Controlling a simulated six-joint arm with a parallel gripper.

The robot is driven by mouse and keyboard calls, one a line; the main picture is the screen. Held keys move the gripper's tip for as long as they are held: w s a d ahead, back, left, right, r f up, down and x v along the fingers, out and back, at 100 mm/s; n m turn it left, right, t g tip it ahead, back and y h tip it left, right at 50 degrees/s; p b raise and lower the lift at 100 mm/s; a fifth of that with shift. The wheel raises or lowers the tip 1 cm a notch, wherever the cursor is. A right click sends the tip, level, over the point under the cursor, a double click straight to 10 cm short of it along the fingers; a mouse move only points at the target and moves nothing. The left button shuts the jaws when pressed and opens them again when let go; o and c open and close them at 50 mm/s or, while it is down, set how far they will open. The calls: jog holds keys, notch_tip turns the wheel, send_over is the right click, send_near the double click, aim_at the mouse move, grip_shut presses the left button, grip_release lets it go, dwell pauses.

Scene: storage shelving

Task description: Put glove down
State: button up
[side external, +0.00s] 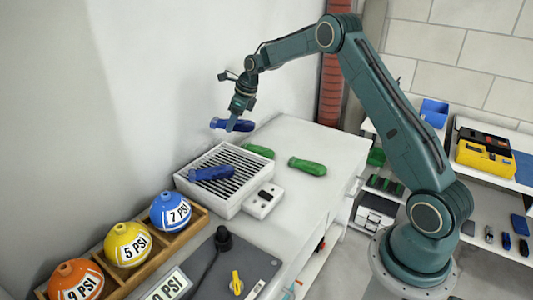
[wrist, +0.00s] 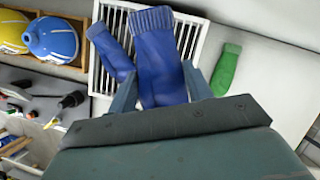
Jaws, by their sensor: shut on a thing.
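My gripper (side external: 236,115) is shut on a blue glove (side external: 224,124) and holds it in the air above the back of the white bench. In the wrist view the held blue glove (wrist: 158,55) sits between my two fingers, its ribbed cuff pointing away from me. A second blue glove (side external: 212,173) lies on the slatted top of a white tray-like unit (side external: 237,205); it also shows in the wrist view (wrist: 110,50). Two green gloves lie on the bench, one behind the unit (side external: 259,151) and one to its right (side external: 307,166).
A wooden rack (side external: 130,271) with orange, yellow and blue PSI-labelled bulbs stands at the front left. A dark plate (side external: 262,267) with a black knob and yellow tool lies in front. The bench (side external: 335,150) is clear at the back right.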

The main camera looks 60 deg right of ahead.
aim_at(248, 121)
notch_tip(248, 121, down, 8)
jog(key=shift+r, duration=0.1)
jog(key=shift+f, duration=2.15)
jog(key=shift+f, duration=0.1)
jog(key=o, duration=1)
jog(key=shift+v, duration=6.1)
